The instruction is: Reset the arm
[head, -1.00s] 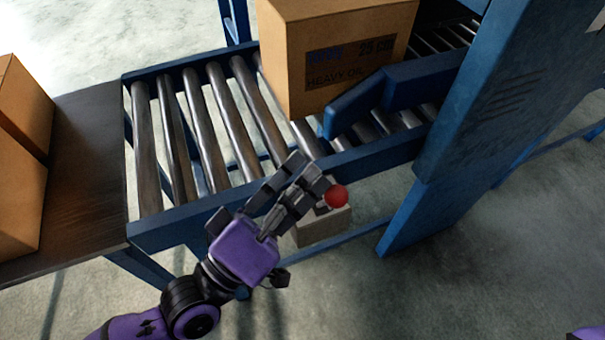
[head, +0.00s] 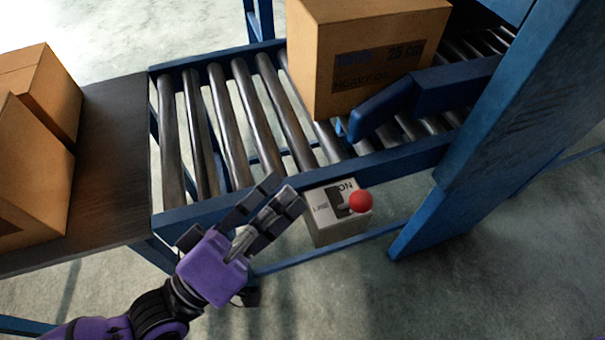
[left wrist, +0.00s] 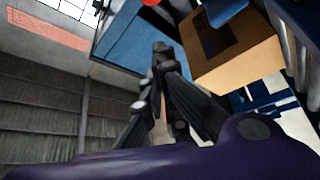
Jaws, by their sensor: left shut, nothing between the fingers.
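My left gripper (head: 281,192), on a purple and black arm, is in front of the conveyor's near rail in the head view. Its fingers are shut with nothing between them, and they also show in the left wrist view (left wrist: 162,50). Just to its right is a grey switch box (head: 340,226) with a lever ending in a red knob (head: 361,201). Its label shows "LINE" and "ON". The fingers are beside the box, apart from the knob. Part of the red knob shows at the top of the left wrist view (left wrist: 150,2). My right gripper is not in view.
A large carton (head: 340,60) marked "HEAVY OIL" stands on the roller conveyor (head: 233,125), next to a blue guide arm (head: 420,95). A dark table (head: 110,170) with cartons (head: 40,115) is at the left. A blue machine frame (head: 500,130) rises at the right. The floor in front is clear.

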